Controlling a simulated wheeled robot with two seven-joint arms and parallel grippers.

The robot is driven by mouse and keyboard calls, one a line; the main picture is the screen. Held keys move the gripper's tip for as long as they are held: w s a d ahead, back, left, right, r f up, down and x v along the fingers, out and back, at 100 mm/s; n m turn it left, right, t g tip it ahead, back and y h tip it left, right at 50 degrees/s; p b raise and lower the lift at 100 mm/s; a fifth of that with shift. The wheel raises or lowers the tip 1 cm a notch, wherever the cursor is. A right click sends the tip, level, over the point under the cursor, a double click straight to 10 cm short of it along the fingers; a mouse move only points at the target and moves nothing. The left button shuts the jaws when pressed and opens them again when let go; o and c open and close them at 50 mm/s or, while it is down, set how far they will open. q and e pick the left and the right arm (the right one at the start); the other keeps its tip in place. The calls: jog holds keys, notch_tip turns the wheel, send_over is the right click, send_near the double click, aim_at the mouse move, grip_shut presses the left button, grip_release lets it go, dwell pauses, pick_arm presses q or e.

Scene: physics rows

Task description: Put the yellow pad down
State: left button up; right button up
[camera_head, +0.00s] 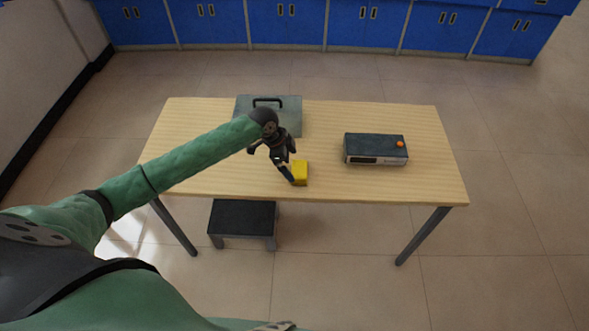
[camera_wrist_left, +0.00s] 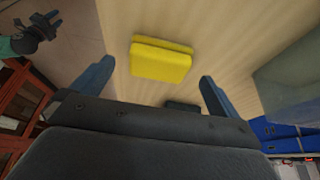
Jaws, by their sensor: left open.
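The yellow pad (camera_head: 300,173) rests on the wooden table near its front edge, left of the middle. My left gripper (camera_head: 284,172) is just left of the pad, pointing down. In the left wrist view the pad (camera_wrist_left: 161,62) lies beyond the open fingers (camera_wrist_left: 152,88), with a gap between it and each finger. The gripper holds nothing. My right gripper (camera_wrist_left: 38,32) shows small and dark at the upper left of the left wrist view; its jaws are not clear. It is not seen in the head view.
On the table (camera_head: 420,187), a grey panel with a black handle (camera_head: 290,112) lies at the back, partly behind my left arm. A dark box with an orange knob (camera_head: 375,148) stands to the right. A dark stool (camera_head: 243,218) is under the table. The table's right end is clear.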

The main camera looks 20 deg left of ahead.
pick_arm(q)
jog(key=b+v, duration=0.1)
jog(key=v, duration=0.6)
jog(key=shift+r, duration=0.2)
pick_arm(e)
jog(key=r, duration=0.3)
jog(key=a+r, duration=0.1)
jog(key=shift+w+r, duration=0.3)
jog(key=shift+w, duration=0.05)
